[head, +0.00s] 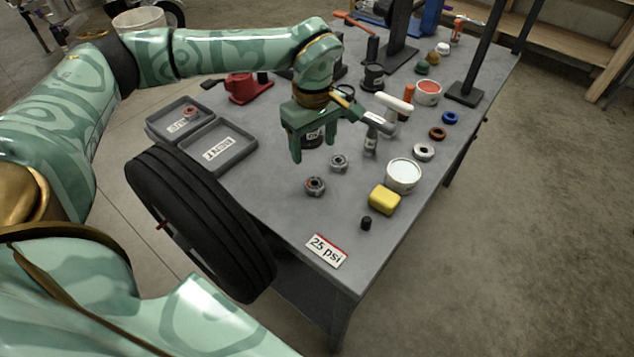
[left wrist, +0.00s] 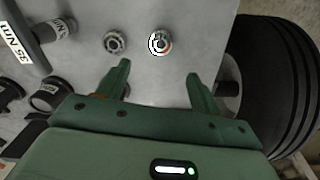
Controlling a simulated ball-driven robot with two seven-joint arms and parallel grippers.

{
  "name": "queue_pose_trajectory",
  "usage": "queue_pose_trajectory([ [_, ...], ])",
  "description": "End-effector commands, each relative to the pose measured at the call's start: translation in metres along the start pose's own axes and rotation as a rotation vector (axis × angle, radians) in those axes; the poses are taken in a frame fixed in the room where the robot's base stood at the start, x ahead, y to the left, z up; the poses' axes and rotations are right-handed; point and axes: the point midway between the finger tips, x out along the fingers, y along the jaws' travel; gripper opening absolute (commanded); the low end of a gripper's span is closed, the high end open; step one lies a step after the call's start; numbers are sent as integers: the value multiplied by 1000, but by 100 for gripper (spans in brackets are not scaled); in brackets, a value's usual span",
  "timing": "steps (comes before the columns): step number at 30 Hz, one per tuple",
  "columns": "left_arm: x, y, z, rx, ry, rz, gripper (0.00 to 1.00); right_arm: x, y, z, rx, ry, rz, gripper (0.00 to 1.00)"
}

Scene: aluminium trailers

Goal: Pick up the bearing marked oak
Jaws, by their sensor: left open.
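Two small metal bearings lie on the grey workbench (head: 275,208). I cannot read the word oak on either. A ring (head: 190,112) lies in the grey tray. My left gripper (head: 313,152) is open and empty, pointing down above the bench behind the two bearings. Its fingers (left wrist: 158,70) point toward them in the wrist view. My right gripper is not in view.
A black tyre (head: 190,220) stands at the bench's left edge.

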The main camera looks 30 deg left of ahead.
Motion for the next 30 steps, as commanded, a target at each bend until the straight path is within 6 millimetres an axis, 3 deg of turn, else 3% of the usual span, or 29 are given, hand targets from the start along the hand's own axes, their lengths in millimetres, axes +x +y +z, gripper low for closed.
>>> queue_pose_trajectory([
  [1,19,0,0,0,-3,-6,65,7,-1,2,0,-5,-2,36],
  [6,50,0,0,-1,-2,-3,65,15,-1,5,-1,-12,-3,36],
  [14,67,0,2,-2,-2,0,65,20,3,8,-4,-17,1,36],
  [21,107,-1,6,-2,-2,-4,65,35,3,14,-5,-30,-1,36],
  [29,110,0,6,-2,0,3,65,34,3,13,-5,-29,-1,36],
  [30,110,0,6,-2,0,3,57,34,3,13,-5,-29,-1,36],
])
